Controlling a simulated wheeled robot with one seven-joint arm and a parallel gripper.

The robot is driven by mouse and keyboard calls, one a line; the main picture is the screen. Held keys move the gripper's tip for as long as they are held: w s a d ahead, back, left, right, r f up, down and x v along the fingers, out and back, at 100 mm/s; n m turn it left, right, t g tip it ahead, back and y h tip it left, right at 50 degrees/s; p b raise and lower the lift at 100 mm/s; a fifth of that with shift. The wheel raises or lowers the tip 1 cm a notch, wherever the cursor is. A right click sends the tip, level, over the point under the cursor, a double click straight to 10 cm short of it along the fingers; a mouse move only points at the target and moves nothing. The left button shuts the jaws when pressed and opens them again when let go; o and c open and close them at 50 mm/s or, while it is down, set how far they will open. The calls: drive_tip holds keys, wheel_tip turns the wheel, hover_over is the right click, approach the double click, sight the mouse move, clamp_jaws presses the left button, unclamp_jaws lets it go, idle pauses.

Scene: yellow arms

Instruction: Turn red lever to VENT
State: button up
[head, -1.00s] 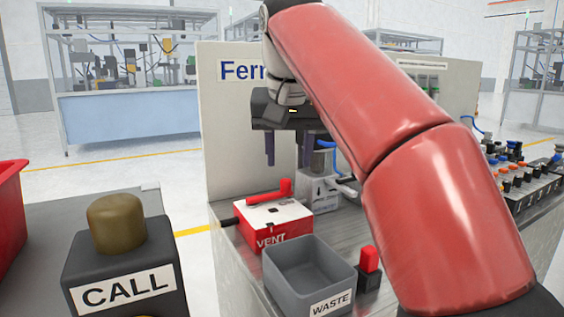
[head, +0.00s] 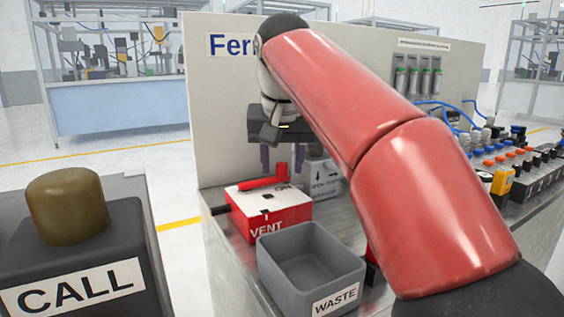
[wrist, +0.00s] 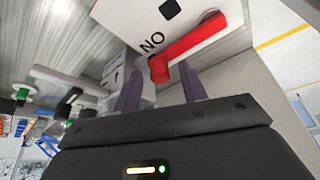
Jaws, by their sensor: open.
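The red lever (head: 262,183) lies across the white top of a red-sided box (head: 283,219). The box front reads VENT. The lever's upright knob is at its right end. In the wrist view the lever (wrist: 195,43) shows beside the letters NO on the white top, and its knob end is near my fingertips. My gripper (head: 282,156) is open, fingers pointing down, behind or above the knob in the head view. In the wrist view the gripper (wrist: 160,80) has the knob just ahead of and between its fingertips. Whether they touch is unclear.
A grey WASTE bin (head: 300,262) stands in front of the box. A white and grey block (head: 322,182) stands close to the right of the gripper. A panel (head: 222,120) rises behind. A CALL button unit (head: 75,235) is at the left front.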

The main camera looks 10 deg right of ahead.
clamp_jaws()
